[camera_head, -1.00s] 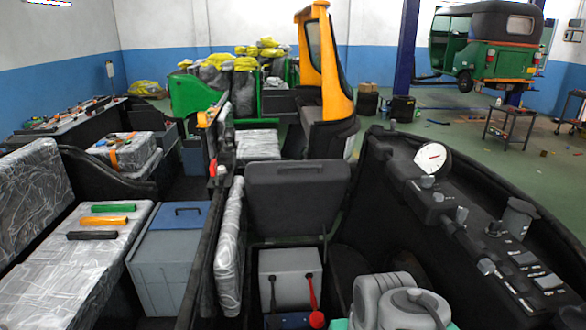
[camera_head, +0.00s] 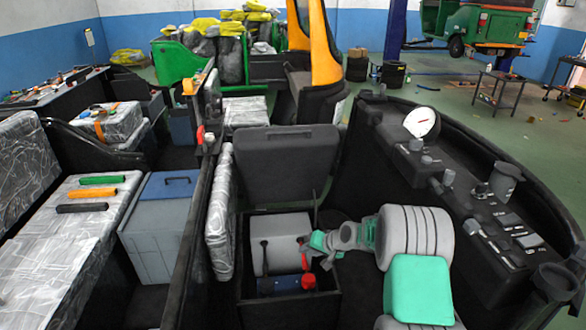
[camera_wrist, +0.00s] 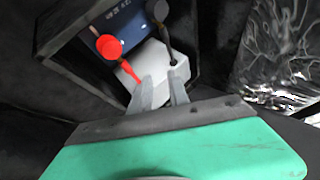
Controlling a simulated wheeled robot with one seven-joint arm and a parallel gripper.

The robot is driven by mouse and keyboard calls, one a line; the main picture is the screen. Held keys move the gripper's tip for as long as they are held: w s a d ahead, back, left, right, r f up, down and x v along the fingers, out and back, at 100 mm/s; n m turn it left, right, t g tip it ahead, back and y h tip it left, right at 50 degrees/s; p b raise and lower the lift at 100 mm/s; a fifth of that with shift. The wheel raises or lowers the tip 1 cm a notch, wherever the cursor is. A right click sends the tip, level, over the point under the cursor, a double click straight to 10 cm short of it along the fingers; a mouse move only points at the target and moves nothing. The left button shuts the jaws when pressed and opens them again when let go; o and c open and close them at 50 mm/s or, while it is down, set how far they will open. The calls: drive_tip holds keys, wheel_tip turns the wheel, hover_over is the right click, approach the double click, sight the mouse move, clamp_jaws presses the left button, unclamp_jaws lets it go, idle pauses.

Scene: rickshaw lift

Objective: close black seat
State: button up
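The black seat (camera_head: 285,165) stands tilted up, open, behind the black box (camera_head: 240,310) beneath it. The open box holds a light grey block (camera_head: 280,235), a blue part (camera_head: 278,285) and a red-handled piece (camera_head: 307,280). My gripper (camera_head: 303,247) is over the right side of the box, below the raised seat and apart from it. In the wrist view my gripper (camera_wrist: 161,82) has two grey fingers with a gap between them, in front of the grey block (camera_wrist: 155,65). The red handle (camera_wrist: 109,47) is left of the fingers. The seat is not clearly visible there.
A black control panel (camera_head: 465,185) with levers and a gauge curves along the right. A wrapped upright cushion (camera_head: 220,215) and a black partition stand left of the box. Further left are a grey box with blue lid (camera_head: 165,220) and a wrapped bench (camera_head: 60,250).

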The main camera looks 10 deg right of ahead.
drive_tip(key=w+a+r+m+t+y, duration=0.1)
drive_tip(key=w+r+t, duration=0.2)
drive_tip(key=w+r, duration=0.5)
drive_tip(key=m+t+y, duration=0.2)
drive_tip(key=m+t, duration=0.6)
drive_tip(key=t, duration=0.2)
approach(293, 132)
drive_tip(key=w, duration=0.3)
drive_tip(key=x, duration=0.2)
drive_tip(key=p+x, duration=0.1)
drive_tip(key=x, duration=0.2)
drive_tip(key=p+x, duration=0.1)
drive_tip(key=x, duration=0.2)
drive_tip(key=shift+s+a+r, duration=0.3)
drive_tip(key=shift+a, duration=0.05)
clamp_jaws()
drive_tip(key=shift+f, duration=0.1)
